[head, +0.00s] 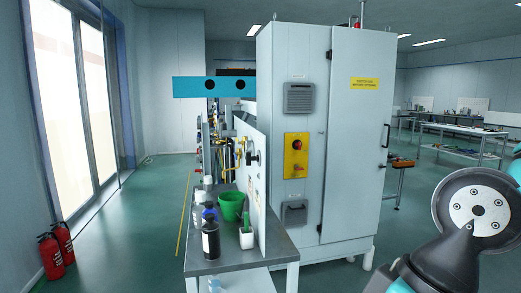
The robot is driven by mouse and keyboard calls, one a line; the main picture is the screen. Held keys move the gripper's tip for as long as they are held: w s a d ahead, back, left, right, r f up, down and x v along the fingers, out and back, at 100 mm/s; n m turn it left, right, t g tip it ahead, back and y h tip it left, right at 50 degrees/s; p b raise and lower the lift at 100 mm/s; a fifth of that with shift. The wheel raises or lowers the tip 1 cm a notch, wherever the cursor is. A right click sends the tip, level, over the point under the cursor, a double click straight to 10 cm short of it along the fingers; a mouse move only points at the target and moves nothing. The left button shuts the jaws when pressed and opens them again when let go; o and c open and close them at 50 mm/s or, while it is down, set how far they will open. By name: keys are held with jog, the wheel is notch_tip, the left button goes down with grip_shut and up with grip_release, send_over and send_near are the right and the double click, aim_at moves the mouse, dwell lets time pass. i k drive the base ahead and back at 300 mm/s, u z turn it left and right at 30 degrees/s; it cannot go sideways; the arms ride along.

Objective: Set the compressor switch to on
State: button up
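No switch marked as the compressor's can be read from here. An upright grey panel (260,203) stands on a bench and is seen nearly edge-on, with a dark round part (254,160) near its top. A red rotary knob (297,144) sits on a yellow plate (296,168) on the tall cabinet's side. I cannot tell which of these, if any, is the compressor switch, nor its setting. My gripper is out of view; only part of my arm shows at the lower right.
The bench (213,262) holds a green bowl (231,206), a dark bottle (211,240) and a white cup (247,238). The tall grey cabinet (350,150) stands behind it. Red fire extinguishers (50,256) stand at the left. The green floor left of the bench is clear.

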aim_at(249, 158)
jog(key=u, duration=0.3)
jog(key=i, duration=1.35)
jog(key=u, duration=0.5)
